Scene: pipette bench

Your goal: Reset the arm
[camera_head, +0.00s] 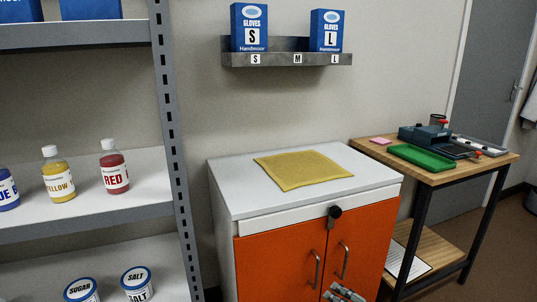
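A grey metallic part, apparently the tip of my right gripper (343,292), shows at the bottom edge, in front of the orange cabinet doors. Most of it is cut off by the frame, and I cannot tell whether its fingers are open or shut. Nothing is seen held in it. The rest of my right arm is out of view. My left arm and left gripper are not in view.
A white cabinet (230,178) with orange doors (280,255) bears a yellow mat (302,170). A shelf unit (90,217) with bottles and tubs stands left. A wooden table (440,175) with a green tray (421,157) stands right. A glove rack (287,59) hangs above.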

